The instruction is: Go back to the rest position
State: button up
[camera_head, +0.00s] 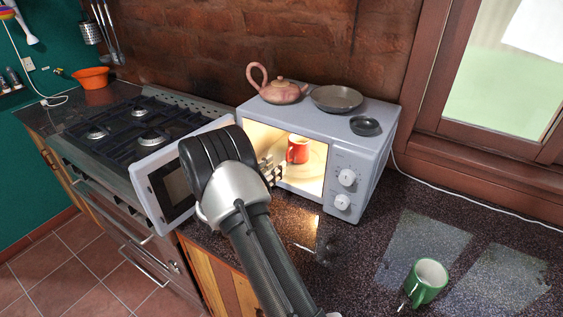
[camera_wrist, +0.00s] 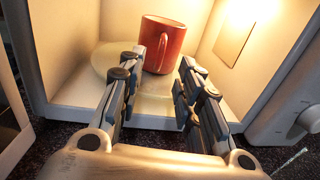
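My gripper (camera_wrist: 165,88) is open and empty at the mouth of the microwave (camera_head: 358,145), its two fingers apart and pointing into the lit inside. The head view shows part of my gripper (camera_head: 272,170) in front of the opening, with my arm hiding much of it. A red mug (camera_wrist: 164,45) stands upright on the glass plate (camera_wrist: 106,58) inside, beyond the fingertips. The mug also shows in the head view (camera_head: 298,150). The microwave door (camera_head: 165,185) stands open to the left.
A teapot (camera_head: 281,91), a plate (camera_head: 336,98) and a small dark dish (camera_head: 365,126) sit on top of the microwave. A green mug (camera_head: 426,281) stands on the counter (camera_head: 345,262) at the lower right. A gas stove (camera_head: 120,125) is at the left.

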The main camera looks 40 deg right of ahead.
jog(key=s+a, duration=0.1)
jog(key=a, duration=0.5)
